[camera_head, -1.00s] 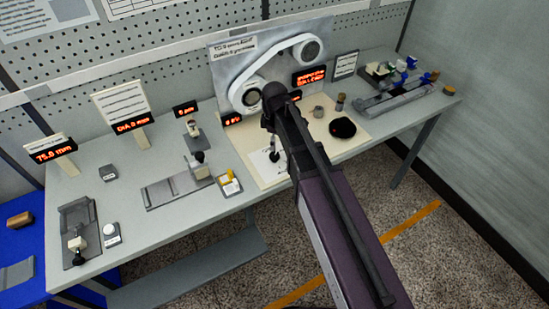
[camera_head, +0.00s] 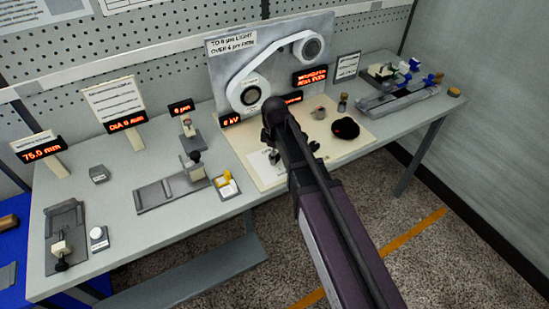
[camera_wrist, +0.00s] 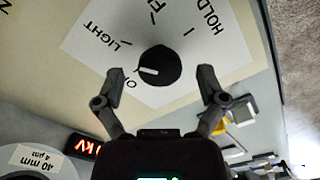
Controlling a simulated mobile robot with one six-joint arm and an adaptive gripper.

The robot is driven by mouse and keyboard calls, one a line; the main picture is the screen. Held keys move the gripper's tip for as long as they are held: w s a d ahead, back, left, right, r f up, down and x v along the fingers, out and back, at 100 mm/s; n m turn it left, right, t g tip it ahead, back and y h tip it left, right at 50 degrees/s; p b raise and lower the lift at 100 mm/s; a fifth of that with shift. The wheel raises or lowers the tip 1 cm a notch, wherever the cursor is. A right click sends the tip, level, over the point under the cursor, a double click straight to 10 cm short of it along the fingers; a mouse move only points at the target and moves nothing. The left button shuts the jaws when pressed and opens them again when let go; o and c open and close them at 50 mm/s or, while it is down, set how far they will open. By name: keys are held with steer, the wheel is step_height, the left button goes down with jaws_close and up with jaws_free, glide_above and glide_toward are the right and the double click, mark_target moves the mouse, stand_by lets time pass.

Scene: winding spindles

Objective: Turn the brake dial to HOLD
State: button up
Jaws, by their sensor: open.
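The brake dial (camera_wrist: 160,66) is a round black knob with a white pointer mark, on a white card (camera_wrist: 100,20) in the wrist view. The card reads LIGHT and HOLD, with a partly cut-off word between them and another label partly hidden by the knob. The white mark lies on the knob's left side, near the partly hidden label, away from HOLD (camera_wrist: 207,17). My gripper (camera_wrist: 161,76) is open, its fingertips apart on either side of the knob's near edge. In the head view my gripper (camera_head: 291,150) covers most of the card, and I cannot clearly make out the dial there.
A panel with a white belt loop (camera_head: 272,72) stands behind the card. A black lump (camera_head: 345,128) and small cylinders (camera_head: 319,113) are to the right.

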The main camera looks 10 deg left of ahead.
steer(key=shift+f, duration=0.15)
steer(key=c, duration=1.2)
steer(key=shift+o, duration=0.2)
steer(key=shift+m, duration=0.4)
steer(key=m, duration=1.7)
steer(key=shift+s+m, duration=0.1)
steer(key=shift+m, duration=0.3)
steer(key=m, duration=0.5)
steer(key=shift+m, duration=0.3)
